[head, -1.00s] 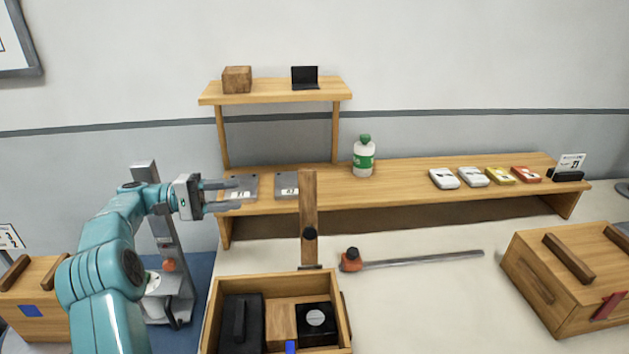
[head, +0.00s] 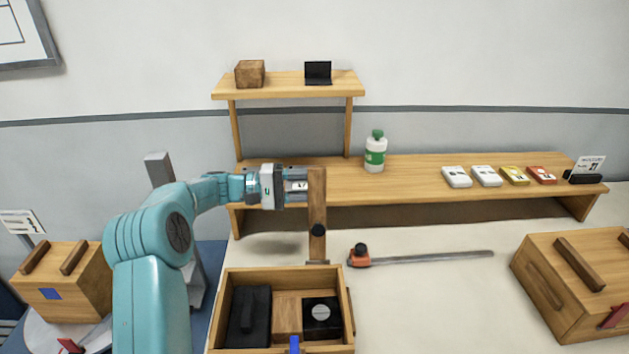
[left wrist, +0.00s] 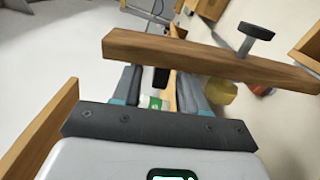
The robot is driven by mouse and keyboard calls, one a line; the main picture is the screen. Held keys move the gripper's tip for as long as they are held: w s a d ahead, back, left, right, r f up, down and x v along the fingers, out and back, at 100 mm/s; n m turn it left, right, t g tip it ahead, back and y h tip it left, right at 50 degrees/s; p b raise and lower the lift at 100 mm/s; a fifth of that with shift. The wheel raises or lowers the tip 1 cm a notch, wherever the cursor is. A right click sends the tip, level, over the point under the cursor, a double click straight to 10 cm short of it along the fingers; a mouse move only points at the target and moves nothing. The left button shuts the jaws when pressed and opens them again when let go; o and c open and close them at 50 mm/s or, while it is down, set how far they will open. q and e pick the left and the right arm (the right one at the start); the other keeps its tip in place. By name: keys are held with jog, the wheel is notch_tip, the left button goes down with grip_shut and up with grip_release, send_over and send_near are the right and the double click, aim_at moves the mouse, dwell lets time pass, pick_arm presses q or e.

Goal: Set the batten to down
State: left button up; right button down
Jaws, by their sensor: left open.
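The batten (head: 317,210) is a wooden bar with a black knob, standing upright behind the open wooden box in the head view. In the left wrist view the batten (left wrist: 200,58) lies across the picture, its knob at the upper right. My left gripper (head: 303,187) is open, level with the batten's upper part and close to its left side. In the left wrist view my gripper's fingers (left wrist: 160,82) run up to the batten, which hides part of them. I cannot tell whether they touch it. My right gripper is not in view.
The open box (head: 215,310) holds black items. A rod with an orange end (head: 430,257) lies on the table. A shelf (head: 410,190) behind carries a green-and-white bottle (head: 375,152) and several small packs. Lidded wooden boxes stand at left (head: 70,285) and right (head: 570,300).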

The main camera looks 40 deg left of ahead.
aim_at(317, 216)
pick_arm(q)
jog(key=shift+w+d, duration=0.3)
jog(key=shift+d, duration=0.05)
jog(key=shift+w+f, duration=0.1)
jog(key=shift+w, duration=0.1)
jog(key=shift+d, duration=0.1)
grip_shut()
jog(key=shift+s, duration=0.1)
jog(key=s+d+m+b, duration=0.7)
jog(key=s+b, duration=0.1)
jog(key=b, duration=1.3)
jog(key=shift+s+d+r, duration=0.25)
jog(key=shift+s+r, duration=0.1)
jog(key=shift+s, duration=0.05)
